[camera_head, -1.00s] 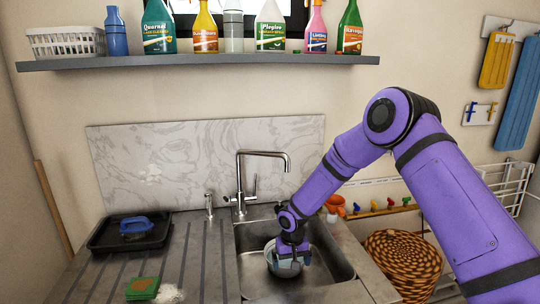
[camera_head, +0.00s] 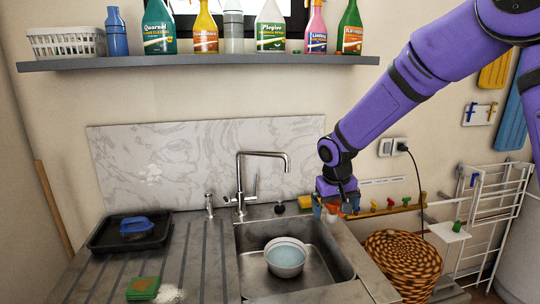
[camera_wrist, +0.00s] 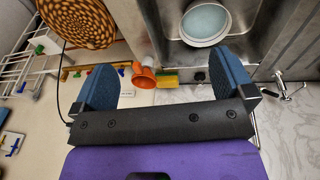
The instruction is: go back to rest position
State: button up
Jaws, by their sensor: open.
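My gripper (camera_wrist: 165,80) is open in the wrist view, its two blue pads wide apart with nothing between them. In the head view my gripper (camera_head: 335,205) hangs from my purple arm above the right rear corner of the sink, and its fingertips are hard to make out there. A bowl with pale blue inside (camera_head: 286,257) sits in the sink basin (camera_head: 325,262), apart from the gripper. The bowl also shows in the wrist view (camera_wrist: 204,22).
A faucet (camera_head: 241,185) rises behind the sink. A shelf (camera_head: 200,62) of bottles runs above. A black tray (camera_head: 105,235) with a blue brush stands left. A woven basket (camera_head: 402,262) and a white rack (camera_head: 490,225) stand right. A yellow-green sponge (camera_wrist: 167,78) lies near an orange object (camera_wrist: 144,75).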

jog(key=s+d+r+t, duration=0.1)
jog(key=s+d+r, duration=0.3)
jog(key=s+r, duration=0.25)
jog(key=s+d+r+m, duration=0.1)
jog(key=s+d+r, duration=0.2)
jog(key=s+r, duration=0.4)
jog(key=s+d+r+t, duration=0.1)
jog(key=s+d+r, duration=0.35)
jog(key=s, duration=0.45)
jog(key=s+d+t+y, duration=0.1)
jog(key=s, duration=1)
jog(key=shift+d+r+m, duration=0.15)
jog(key=shift+r+m, duration=0.05)
jog(key=shift+m, duration=0.2)
